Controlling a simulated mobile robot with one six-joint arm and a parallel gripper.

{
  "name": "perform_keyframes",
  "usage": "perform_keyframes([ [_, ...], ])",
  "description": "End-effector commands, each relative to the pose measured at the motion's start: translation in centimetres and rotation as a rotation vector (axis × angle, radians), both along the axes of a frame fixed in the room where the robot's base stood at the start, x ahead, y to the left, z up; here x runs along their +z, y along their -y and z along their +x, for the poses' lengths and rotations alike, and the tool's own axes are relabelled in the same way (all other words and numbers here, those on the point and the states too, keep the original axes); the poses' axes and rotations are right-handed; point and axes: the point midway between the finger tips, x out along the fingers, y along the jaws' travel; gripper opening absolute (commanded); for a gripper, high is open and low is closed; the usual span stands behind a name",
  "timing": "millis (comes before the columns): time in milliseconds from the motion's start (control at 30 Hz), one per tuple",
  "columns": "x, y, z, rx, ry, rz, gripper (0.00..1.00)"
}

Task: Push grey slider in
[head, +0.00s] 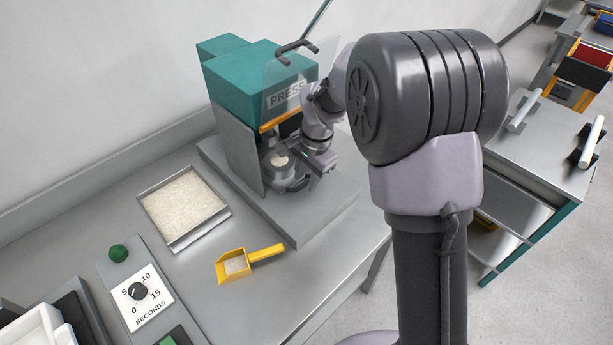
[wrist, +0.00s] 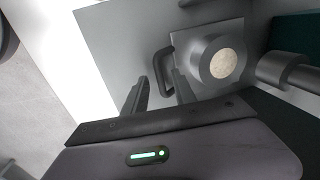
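The grey slider (wrist: 229,30) shows in the wrist view as a flat plate bearing a round grey cup (wrist: 204,63) filled with pale granules. A dark grey loop handle (wrist: 163,68) projects from its left side. In the head view the cup (head: 280,161) sits low at the front of the teal press (head: 245,75), partly hidden by my wrist. My gripper (wrist: 160,92) is open, its two fingers apart and pointing toward the slider. The handle lies just beyond the fingertips, near the right finger; I cannot tell whether they touch. Nothing is seen held.
A tray of white granules (head: 185,205), a yellow scoop (head: 235,265) and a timer dial (head: 138,291) are on the bench at the left. A grey cart (head: 545,140) stands right.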

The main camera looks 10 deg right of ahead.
Motion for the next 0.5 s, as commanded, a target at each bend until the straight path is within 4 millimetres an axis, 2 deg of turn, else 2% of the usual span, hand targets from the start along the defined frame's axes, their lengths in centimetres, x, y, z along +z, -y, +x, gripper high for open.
perform_keyframes([
  [67, 1.0, 0.1, -0.1, 0.0, 0.001, 0.001, 0.33],
  [167, 3.8, 0.3, -0.4, -0.001, 0.003, 0.001, 0.33],
  [300, 8.8, 0.9, -1.1, -0.002, 0.005, 0.0, 0.33],
  [500, 14.5, 1.5, -1.9, 0.0, 0.004, 0.0, 0.33],
])
